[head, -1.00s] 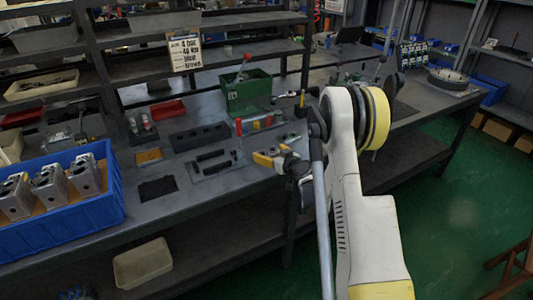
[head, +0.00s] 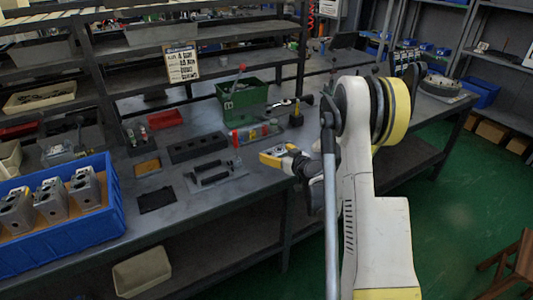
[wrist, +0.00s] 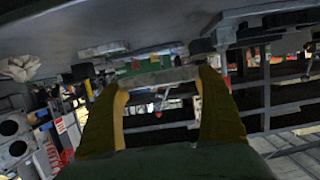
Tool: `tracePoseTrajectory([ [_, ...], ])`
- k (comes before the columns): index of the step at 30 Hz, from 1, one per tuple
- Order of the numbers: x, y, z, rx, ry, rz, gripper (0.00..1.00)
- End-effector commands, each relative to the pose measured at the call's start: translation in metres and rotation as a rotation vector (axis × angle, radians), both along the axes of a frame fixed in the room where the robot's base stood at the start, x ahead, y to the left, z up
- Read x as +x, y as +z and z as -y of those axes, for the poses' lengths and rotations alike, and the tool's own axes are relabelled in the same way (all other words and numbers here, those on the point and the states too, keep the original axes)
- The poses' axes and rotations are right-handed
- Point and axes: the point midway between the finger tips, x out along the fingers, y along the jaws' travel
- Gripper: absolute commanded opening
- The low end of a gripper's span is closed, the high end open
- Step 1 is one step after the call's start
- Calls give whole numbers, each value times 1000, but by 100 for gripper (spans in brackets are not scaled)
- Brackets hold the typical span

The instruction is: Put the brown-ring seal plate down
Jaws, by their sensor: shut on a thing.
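My gripper (wrist: 160,80) is shut on a thin grey plate (wrist: 160,77), seen nearly edge-on between the two fingertips in the wrist view. This plate is taken to be the seal plate; no brown ring shows on it from this side. The held plate is hard to make out there.
A blue crate (head: 75,232) with grey valve blocks stands at the left. A black mat (head: 157,199), an orange piece (head: 147,167) and a dark block with holes (head: 198,147) lie on the bench. A green bin (head: 243,101) stands behind.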

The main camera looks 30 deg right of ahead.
Motion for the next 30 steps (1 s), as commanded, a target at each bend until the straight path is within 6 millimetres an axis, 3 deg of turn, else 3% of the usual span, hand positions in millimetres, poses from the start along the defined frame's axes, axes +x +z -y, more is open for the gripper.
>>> tracePoseTrajectory([
  [3, -25, 21, 15, 1, -3, 0, 46],
  [9, -52, 38, 31, 1, -1, 0, 46],
  [18, -61, 46, 31, 1, 6, 0, 46],
  [20, -61, 52, 20, 0, 17, 0, 46],
  [23, -62, 69, -14, 0, 49, -2, 46],
  [30, -88, 124, -133, 0, 160, -3, 46],
])
